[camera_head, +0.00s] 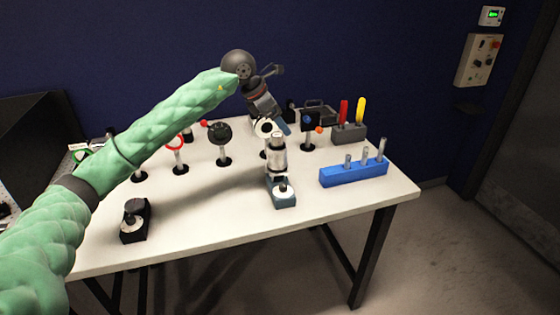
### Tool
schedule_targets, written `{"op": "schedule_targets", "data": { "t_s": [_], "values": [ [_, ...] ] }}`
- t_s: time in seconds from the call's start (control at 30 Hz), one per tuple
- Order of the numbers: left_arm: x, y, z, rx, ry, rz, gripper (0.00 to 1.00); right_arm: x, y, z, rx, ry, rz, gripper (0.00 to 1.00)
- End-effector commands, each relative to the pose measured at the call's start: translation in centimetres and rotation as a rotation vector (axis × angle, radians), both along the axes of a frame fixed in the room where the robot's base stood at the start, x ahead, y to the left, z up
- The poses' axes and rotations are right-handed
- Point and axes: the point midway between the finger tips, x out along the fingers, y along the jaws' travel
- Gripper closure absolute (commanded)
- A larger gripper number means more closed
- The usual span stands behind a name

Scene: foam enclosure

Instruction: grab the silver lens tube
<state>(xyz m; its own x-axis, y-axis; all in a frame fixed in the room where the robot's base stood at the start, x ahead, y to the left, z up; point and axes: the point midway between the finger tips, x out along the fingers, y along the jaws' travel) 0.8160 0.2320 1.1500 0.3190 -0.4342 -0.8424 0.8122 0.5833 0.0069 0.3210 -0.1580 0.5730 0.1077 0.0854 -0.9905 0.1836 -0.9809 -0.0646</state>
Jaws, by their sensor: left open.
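The silver lens tube (278,160) appears to be the shiny silver cylinder standing upright on a grey-blue base (284,200) near the middle of the white table. My left gripper (283,127) hangs above and behind it in the picture, pointing down and right. It is open, and I see nothing in it. The gap between the fingers is small and hard to make out, and I cannot tell how far it is from the tube in depth. My right gripper is not in view.
Several post-mounted optics stand behind, including a dark round mount (219,132) and a red ring (175,142). A blue block (353,174) with silver posts is at right. A grey holder (349,133) has red and yellow handles. A black-based knob (134,220) sits front left.

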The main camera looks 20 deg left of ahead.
Motion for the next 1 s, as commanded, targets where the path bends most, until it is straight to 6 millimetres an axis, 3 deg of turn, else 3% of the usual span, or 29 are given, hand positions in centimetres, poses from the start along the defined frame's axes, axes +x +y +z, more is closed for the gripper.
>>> {"op": "schedule_targets", "data": {
  "t_s": [0.2,0.37,0.77,1.0],
  "values": [
    [-1.8,2.0,-1.4,0.128,0.100,-0.018,0.19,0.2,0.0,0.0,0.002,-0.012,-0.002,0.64],
    [-1.9,2.1,-2.0,0.143,0.109,-0.028,0.19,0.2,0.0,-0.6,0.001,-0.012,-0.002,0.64],
    [-1.4,1.3,-4.2,0.141,0.107,-0.028,0.19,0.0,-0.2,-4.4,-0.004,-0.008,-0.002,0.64],
    [-1.1,1.0,-5.6,0.140,0.109,-0.028,0.19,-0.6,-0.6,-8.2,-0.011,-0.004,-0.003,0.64]
  ]
}}
